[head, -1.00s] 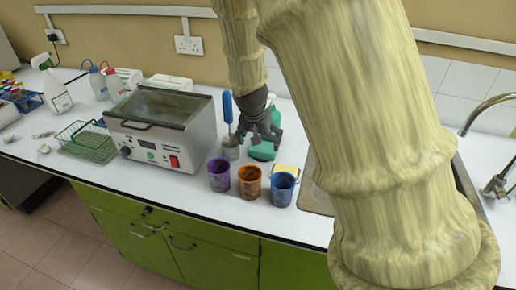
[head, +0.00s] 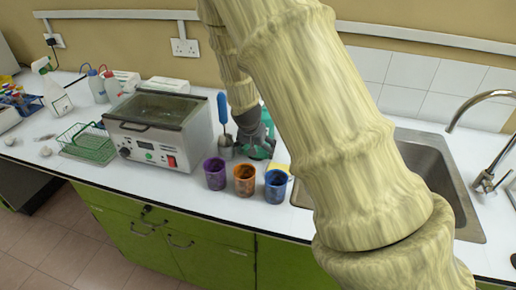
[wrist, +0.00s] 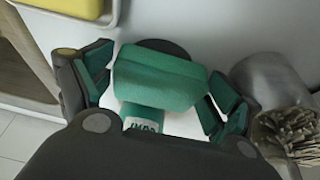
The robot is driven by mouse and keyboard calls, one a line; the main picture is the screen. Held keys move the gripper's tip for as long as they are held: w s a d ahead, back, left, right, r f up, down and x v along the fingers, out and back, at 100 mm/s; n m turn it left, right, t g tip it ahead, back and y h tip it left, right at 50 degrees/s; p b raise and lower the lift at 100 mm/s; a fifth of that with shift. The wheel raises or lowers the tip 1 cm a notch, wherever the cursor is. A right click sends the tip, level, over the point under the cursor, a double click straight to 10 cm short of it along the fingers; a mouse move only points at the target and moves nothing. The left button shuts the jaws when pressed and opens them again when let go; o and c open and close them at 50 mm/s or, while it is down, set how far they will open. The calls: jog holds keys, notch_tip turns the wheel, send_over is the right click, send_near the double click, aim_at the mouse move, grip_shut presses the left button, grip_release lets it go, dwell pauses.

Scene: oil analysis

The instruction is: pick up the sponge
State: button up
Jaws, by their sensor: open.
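A yellow block (head: 279,171), which looks like the sponge, lies on the counter behind the blue cup, partly hidden by it. A yellow piece with a pale grey edge (wrist: 72,8) shows at the upper left of the wrist view, cut off by the frame, outside my fingers. My gripper (head: 256,143) is open, low over the counter behind the cups. In the wrist view my gripper (wrist: 160,95) has its fingers on either side of a green object (wrist: 158,75) with pale lettering. I cannot tell whether the fingers touch it.
A purple cup (head: 214,174), an orange cup (head: 244,181) and a blue cup (head: 277,187) stand near the front edge. A steel bath (head: 160,130) is to the left, with a blue-handled tool (head: 223,110) beside it. A sink (head: 440,180) is to the right.

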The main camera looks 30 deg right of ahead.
aim_at(258, 150)
jog(key=shift+s+r, duration=0.1)
jog(key=shift+s, duration=0.05)
jog(key=shift+c, duration=1.6)
jog(key=shift+c, duration=0.2)
jog(key=shift+s+r+b, duration=0.3)
jog(key=shift+r+b, duration=0.15)
notch_tip(258, 150, up, 11)
jog(key=b, duration=0.1)
jog(key=s+b, duration=0.3)
jog(key=s, duration=1.6)
jog(key=shift+d+f+b, duration=0.2)
jog(key=shift+f+b, duration=0.05)
jog(key=shift+b, duration=0.1)
jog(key=shift+s, duration=0.1)
jog(key=shift+c, duration=1)
